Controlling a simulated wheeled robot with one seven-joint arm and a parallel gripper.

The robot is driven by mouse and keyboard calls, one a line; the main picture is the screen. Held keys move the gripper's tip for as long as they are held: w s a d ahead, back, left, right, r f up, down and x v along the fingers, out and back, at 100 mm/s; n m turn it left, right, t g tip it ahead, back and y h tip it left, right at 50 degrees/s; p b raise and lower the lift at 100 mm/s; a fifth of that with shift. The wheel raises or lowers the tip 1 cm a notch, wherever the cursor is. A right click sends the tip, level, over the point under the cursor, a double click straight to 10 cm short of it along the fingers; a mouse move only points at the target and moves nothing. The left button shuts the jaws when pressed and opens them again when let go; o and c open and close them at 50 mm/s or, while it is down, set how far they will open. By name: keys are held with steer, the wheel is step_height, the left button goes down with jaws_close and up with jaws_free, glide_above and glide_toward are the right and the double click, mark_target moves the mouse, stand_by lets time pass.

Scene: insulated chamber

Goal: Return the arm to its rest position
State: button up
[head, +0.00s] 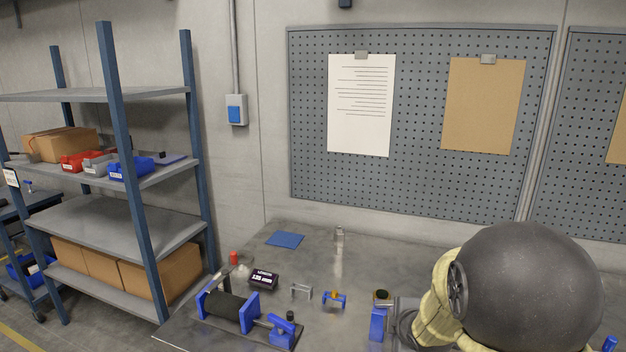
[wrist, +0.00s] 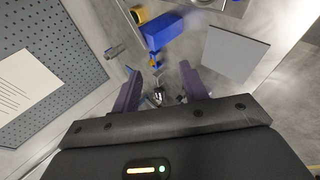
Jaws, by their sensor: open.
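My gripper (wrist: 161,84) shows in the wrist view with its two dark purple fingers spread apart and nothing held between them. Small metallic items (wrist: 158,97) appear beyond the gap between the fingers, and I cannot tell what they are. A blue block (wrist: 163,30) lies past the fingertips. I cannot make out the gripper in the head view.
The grey workbench (head: 310,255) holds a blue fixture with a black cylinder (head: 226,305), a dark display box (head: 264,278) and a blue pad (head: 285,240). A pegboard (head: 425,185) stands behind; shelving (head: 130,220) stands left.

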steer(key=s+a+m+g+p, duration=0.3)
steer(key=s+m+g, duration=0.3)
steer(key=s+m, duration=1)
steer(key=s, duration=0.3)
steer(key=shift+a+r+m+g, duration=0.15)
steer(key=shift+r+m+g, duration=0.25)
steer(key=shift+s, duration=0.1)
